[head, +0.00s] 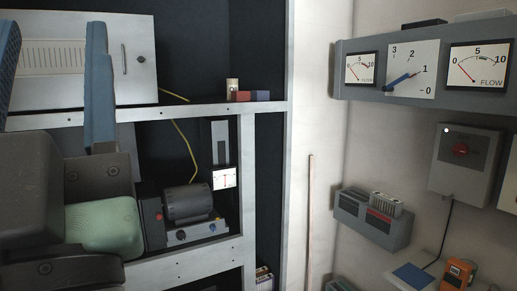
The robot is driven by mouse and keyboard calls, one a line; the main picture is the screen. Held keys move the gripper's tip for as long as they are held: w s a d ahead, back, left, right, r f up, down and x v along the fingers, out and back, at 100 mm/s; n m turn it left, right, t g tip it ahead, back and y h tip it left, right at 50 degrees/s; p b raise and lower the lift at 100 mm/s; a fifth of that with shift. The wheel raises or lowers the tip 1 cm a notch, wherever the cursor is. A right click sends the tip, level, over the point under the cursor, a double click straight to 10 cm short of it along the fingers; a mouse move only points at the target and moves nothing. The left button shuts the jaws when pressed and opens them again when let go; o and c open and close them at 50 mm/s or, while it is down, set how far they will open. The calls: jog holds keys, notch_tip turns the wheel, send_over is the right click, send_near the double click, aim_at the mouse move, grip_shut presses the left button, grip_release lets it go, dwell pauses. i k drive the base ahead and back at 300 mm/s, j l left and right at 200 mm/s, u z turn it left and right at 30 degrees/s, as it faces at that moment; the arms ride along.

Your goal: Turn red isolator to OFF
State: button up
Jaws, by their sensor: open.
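A small white light shows at the box's upper left. My gripper (54,40) is at the far left, close to the camera, its two blue-padded fingers spread apart with nothing visible between them. It is well away from the isolator, across the picture. My dark arm parts hide some of the left rack.
A metal rack (268,105) with a motor-like unit (187,203) fills the left and middle. Above the isolator a grey panel (430,97) with dials and a blue pointer (403,81) juts out. Below are a grey bin (372,222) and an orange device (458,273).

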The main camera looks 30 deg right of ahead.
aim_at(460, 150)
jog(key=z, duration=2)
jog(key=k+l, duration=0.05)
jog(key=l, duration=0.05)
